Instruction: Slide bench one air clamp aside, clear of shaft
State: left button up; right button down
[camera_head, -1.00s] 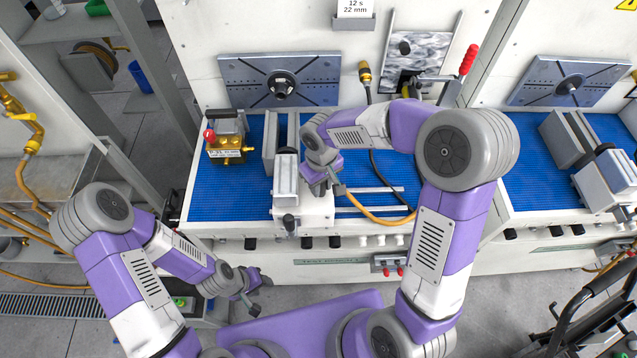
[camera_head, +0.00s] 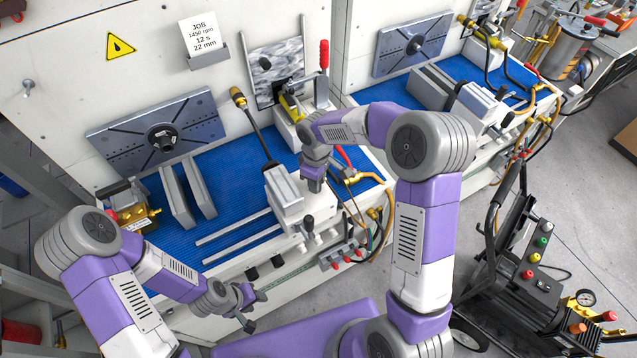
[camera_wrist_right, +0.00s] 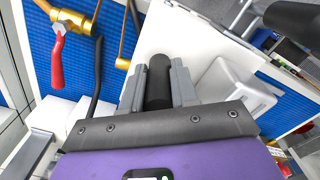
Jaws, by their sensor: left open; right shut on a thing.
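The air clamp (camera_head: 287,198) is a white block with a grey upper body on two rails (camera_head: 240,238) over the blue bench top. It sits at the right end of the visible rails, with bare rail to its left. My right gripper (camera_head: 313,180) is at its right side. In the right wrist view my right gripper (camera_wrist_right: 158,90) is shut on a black cylindrical handle (camera_wrist_right: 158,72) in front of a white surface. The shaft mount (camera_head: 164,139), a dark round hub on a slotted plate, is at the back left, well apart from the clamp. My left gripper (camera_head: 250,306) is open and empty before the bench.
Two grey upright plates (camera_head: 186,194) and a brass fitting (camera_head: 130,213) stand left on the bench. A red-handled lever (camera_head: 323,58), hoses and a brass valve (camera_head: 361,177) are at the right. A trolley (camera_head: 530,270) stands at the lower right.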

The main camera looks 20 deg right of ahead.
jog(key=shift+w+d, duration=0.1)
jog(key=shift+d, duration=0.1)
jog(key=c, duration=1.2)
grip_release()
jog(key=shift+c, duration=0.2)
jog(key=o, duration=0.4)
jog(key=shift+d, duration=0.1)
jog(key=shift+r, duration=0.1)
notch_tip(320, 180, up, 7)
jog(key=shift+r, duration=0.2)
